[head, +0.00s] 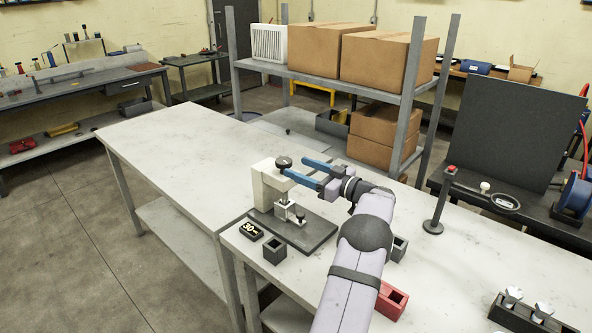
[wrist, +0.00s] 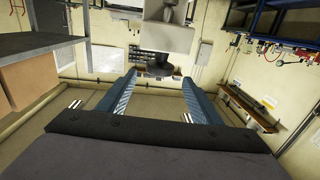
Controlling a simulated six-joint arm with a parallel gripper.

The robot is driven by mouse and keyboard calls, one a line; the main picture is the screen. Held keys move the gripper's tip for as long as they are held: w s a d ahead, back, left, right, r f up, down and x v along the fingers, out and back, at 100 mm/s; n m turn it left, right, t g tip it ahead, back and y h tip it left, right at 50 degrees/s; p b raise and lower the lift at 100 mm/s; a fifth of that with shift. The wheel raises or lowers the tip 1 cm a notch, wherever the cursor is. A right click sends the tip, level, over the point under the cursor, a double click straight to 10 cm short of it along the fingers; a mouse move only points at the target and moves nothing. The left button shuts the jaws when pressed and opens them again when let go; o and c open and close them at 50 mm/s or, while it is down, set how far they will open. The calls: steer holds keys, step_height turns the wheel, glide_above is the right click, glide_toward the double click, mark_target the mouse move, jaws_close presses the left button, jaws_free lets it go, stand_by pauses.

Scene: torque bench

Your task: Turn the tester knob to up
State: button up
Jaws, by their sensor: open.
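The tester (head: 262,187) is a pale C-shaped stand on a dark base plate (head: 318,236), near the corner of the light bench. Its black round knob (head: 284,161) is on top of the upper arm; a dark disc that appears to be this knob shows in the wrist view (wrist: 160,69). My gripper (head: 297,167) has two blue fingers and is open, pointing at the knob from the right. In the wrist view its fingertips (wrist: 160,76) lie on either side of the knob, with gaps visible. I cannot tell the knob's pointer direction or whether the tips reach fully around it.
A black block marked 30 (head: 249,231) and a dark square holder (head: 274,250) stand in front of the base plate. A red bin (head: 391,300) and a post with a red top (head: 437,205) stand to the right. The bench's far left part is clear.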

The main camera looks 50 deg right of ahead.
mark_target(281, 165)
stand_by(0.3)
